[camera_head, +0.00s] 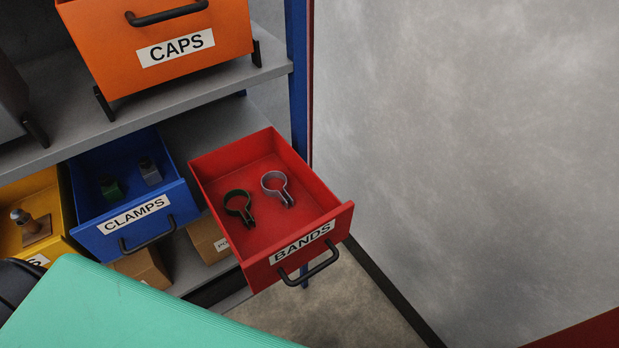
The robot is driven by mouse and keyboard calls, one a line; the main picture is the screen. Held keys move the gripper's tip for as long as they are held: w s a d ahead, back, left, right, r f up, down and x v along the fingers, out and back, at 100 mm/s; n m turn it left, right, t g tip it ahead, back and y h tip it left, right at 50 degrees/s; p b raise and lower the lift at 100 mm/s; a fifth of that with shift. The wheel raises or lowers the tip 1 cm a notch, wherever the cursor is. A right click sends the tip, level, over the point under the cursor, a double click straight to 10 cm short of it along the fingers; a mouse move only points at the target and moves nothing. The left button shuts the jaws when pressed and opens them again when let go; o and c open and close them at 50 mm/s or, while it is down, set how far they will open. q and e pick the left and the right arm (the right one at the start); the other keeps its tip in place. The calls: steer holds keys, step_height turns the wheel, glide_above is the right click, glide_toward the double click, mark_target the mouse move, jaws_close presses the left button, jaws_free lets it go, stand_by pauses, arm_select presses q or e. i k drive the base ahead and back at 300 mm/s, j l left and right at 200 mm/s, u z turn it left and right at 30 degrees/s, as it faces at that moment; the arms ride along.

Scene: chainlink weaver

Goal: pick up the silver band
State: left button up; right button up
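The silver band (276,185), a ring with a small clamp tail, lies on the floor of the open red drawer labelled BANDS (329,216). Neither of my grippers shows in the head view.
A blue drawer labelled CLAMPS (109,236) stands open to the left with two small parts in it. A yellow drawer (62,218) is beyond it. An orange bin labelled CAPS (157,85) sits on the shelf above. A grey wall (465,150) is at the right.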

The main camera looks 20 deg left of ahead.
mark_target(272, 174)
steer(key=i+l+u, duration=0.1)
steer(key=u, duration=0.4)
steer(key=l+u, duration=0.45)
steer(key=i+j, duration=0.05)
